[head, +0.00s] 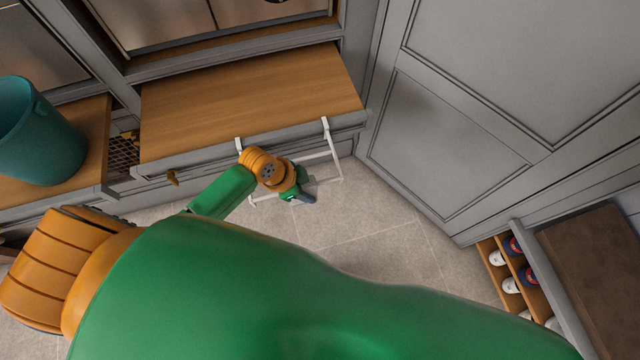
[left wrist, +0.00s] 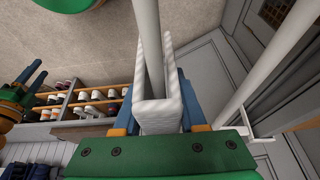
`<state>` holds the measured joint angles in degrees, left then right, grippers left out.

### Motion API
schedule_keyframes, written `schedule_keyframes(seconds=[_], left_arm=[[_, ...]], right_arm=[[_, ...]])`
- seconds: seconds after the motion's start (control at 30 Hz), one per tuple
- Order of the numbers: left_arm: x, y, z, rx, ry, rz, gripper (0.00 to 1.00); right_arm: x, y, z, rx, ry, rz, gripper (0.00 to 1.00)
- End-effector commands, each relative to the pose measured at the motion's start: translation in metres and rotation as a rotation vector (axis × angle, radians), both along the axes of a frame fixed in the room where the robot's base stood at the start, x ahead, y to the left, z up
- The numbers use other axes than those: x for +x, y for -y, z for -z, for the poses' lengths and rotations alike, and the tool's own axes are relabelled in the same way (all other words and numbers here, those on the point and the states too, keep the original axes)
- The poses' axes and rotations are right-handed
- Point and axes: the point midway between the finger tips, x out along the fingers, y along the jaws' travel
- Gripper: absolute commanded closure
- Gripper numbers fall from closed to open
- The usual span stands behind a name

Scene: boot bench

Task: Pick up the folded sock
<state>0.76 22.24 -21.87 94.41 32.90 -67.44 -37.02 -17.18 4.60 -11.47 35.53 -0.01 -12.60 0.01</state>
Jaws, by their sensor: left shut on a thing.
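The folded sock (left wrist: 160,115) is white and knitted and shows as a U shape in the left wrist view. It lies between the blue fingers of my left gripper (left wrist: 160,122), which is shut on it. A white rail (left wrist: 147,45) runs into the U of the sock, so the sock is around the rail; I cannot tell whether they touch. In the head view my left gripper (head: 305,197) is at the white hanging rack (head: 337,165), below the wooden bench top, and the sock is mostly hidden. My right gripper (left wrist: 34,80) shows small at the left of the left wrist view, its fingers apart.
The rack hooks over the front edge of the wooden bench (head: 250,95). A teal bin (head: 40,135) stands on the bench at left. A grey panelled wall (head: 455,140) stands to the right. A shoe shelf (head: 515,268) is at lower right. Tiled floor (head: 370,240) lies clear between.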

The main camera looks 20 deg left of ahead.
Motion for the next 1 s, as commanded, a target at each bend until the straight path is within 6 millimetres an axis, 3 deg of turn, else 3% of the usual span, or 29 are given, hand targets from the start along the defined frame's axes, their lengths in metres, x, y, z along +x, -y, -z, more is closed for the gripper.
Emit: schedule_keyframes(seconds=[0.4, 0.6, 0.73, 1.0], left_arm=[[0.001, 0.0, -0.093, 0.0, 0.005, 0.003, 1.0], [0.001, 0.001, -0.127, -0.002, 0.003, 0.001, 1.0], [0.001, 0.0, -0.137, 0.0, 0.002, 0.001, 1.0], [0.0, 0.0, -0.138, -0.001, -0.001, 0.0, 1.0]], right_arm=[[0.0, 0.001, -0.026, -0.001, 0.0, -0.001, 0.5], [0.0, 0.001, -0.032, -0.001, 0.0, 0.0, 0.5], [0.0, 0.001, -0.033, -0.001, 0.0, 0.0, 0.5], [0.0, 0.0, -0.033, -0.001, 0.0, 0.0, 0.5]])
